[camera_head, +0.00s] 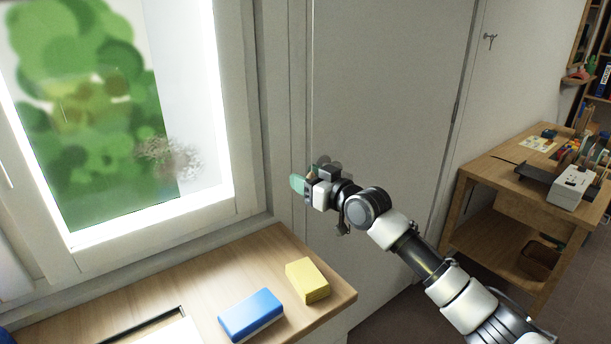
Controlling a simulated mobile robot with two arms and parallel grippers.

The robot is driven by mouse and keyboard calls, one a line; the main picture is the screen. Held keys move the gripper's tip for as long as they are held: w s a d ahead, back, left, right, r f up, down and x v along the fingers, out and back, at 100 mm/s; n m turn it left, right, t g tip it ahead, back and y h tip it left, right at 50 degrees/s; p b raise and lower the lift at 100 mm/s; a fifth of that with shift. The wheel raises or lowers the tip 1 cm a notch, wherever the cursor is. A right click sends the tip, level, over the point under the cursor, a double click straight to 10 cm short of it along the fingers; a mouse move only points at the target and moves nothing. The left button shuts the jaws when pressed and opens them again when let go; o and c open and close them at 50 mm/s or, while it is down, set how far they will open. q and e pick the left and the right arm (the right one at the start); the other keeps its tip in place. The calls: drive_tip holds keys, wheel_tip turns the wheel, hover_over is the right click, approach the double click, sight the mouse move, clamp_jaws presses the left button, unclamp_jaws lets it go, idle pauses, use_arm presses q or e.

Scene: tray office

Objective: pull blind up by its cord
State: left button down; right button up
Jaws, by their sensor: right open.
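A thin pale cord (313,80) hangs straight down in front of the wall to the right of the window. Its lower end runs behind or into my right gripper (304,186), so I cannot tell where it ends. My right gripper is open, at the cord's lower part, with its tip pointing left. A small green piece (297,184) shows at its tip; I cannot tell if it is a finger pad or a cord pull. No blind fabric shows clearly in the window (228,100). My left gripper is not in view.
A wooden desk (240,258) below the window holds a yellow block (307,281) and a blue-and-white block (251,315), below my right gripper. A wooden workbench (490,170) with a white device (570,187) stands at the right. A hook (490,41) is on the wall.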

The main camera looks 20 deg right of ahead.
drive_tip(key=shift+w+a, duration=0.15)
drive_tip(key=shift+w, duration=0.1)
clamp_jaws()
